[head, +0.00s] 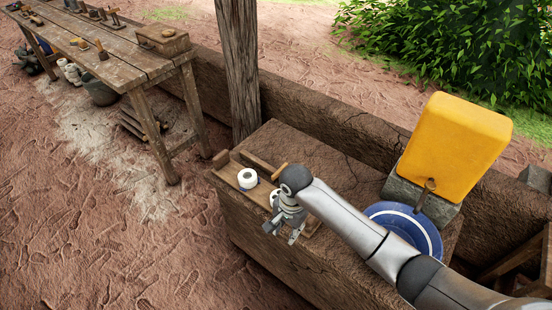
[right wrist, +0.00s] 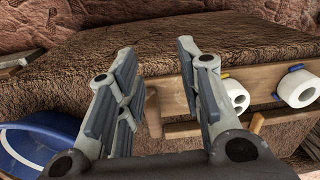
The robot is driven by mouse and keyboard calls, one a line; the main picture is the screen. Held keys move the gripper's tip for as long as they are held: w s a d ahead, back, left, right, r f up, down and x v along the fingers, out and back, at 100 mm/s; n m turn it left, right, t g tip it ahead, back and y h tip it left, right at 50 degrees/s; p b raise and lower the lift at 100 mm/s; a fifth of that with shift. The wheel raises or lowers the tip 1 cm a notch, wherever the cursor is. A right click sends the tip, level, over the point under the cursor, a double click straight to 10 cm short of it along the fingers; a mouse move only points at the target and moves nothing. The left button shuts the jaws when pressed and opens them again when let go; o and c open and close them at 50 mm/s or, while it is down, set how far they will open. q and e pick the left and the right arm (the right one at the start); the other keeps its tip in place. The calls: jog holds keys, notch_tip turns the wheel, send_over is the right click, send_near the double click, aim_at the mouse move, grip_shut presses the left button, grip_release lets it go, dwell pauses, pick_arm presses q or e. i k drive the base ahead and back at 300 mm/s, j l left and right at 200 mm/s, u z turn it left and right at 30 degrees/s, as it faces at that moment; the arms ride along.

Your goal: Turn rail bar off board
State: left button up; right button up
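A wooden board (head: 237,172) lies along the left end of the mud bench, with a wooden bar (head: 258,162) along its far side. The right wrist view shows the board (right wrist: 262,82) as a long strip, with a short upright wooden piece (right wrist: 153,112) and a lower wooden strip (right wrist: 182,129). I cannot tell for sure which piece is the rail bar. My right gripper (head: 283,231) is over the board's near end; in the right wrist view (right wrist: 156,60) its fingers are apart, with nothing clearly held. The upright piece shows between them. My left gripper is out of view.
White rolls (head: 247,178) with blue parts sit on the board close to my right gripper. A blue basin (head: 408,218) and a yellow container (head: 455,145) on a grey block stand at the bench's right. A wooden post (head: 239,70) rises behind; a worktable (head: 130,55) stands back left.

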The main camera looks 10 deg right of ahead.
aim_at(277, 175)
jog(key=i, duration=0.85)
